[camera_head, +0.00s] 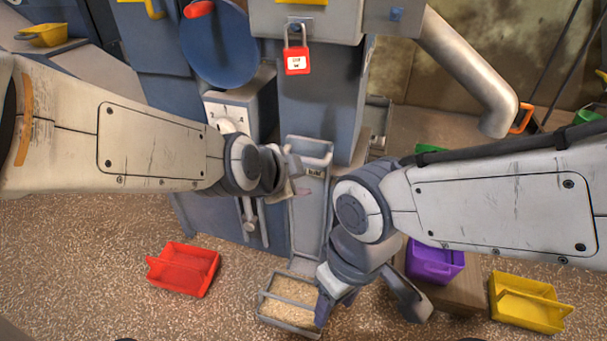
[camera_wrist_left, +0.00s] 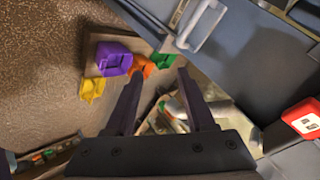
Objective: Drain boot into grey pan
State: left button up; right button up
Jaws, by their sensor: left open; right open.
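The grey pan (camera_head: 285,325) sits on the floor in front of the machine, with pale grain-like material in it. The boot (camera_head: 283,115) is the blue-grey lower casing, with a narrow grey chute (camera_head: 310,225) above the pan. My left gripper (camera_head: 292,178) is open beside the upper chute; its open fingers also show in the left wrist view (camera_wrist_left: 160,88) with nothing between them. My right gripper (camera_head: 368,305) is open and low, one finger overlapping the pan's right end; I cannot tell if it touches. The right arm hides part of the area right of the chute.
A red bin (camera_head: 185,268) lies left of the pan. A purple bin (camera_head: 435,262) and a yellow bin (camera_head: 528,302) stand at the right. A red padlock (camera_head: 297,61) hangs above; it also shows in the left wrist view (camera_wrist_left: 303,118). Floor between red bin and pan is clear.

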aim_at(302, 157)
pick_arm(q)
jog(key=w+a+f+m+t+b, duration=0.2)
jog(key=w+f+m+t+b, duration=0.55)
jog(key=b, duration=0.75)
jog(key=shift+n+g, duration=0.65)
jog(key=shift+n, duration=0.2)
jog(key=shift+a+f+b+x, duration=0.2)
jog(key=shift+b+x, duration=0.5)
jog(key=shift+x, duration=1.4)
jog(key=shift+a+f+b+x, duration=0.15)
jog(key=shift+b+x, duration=0.6)
jog(key=shift+x, duration=1.4)
jog(key=shift+a+f+b+x, duration=0.15)
jog(key=shift+b+x, duration=0.55)
jog(key=shift+x, duration=1.4)
jog(key=shift+r, duration=0.1)
grip_shut()
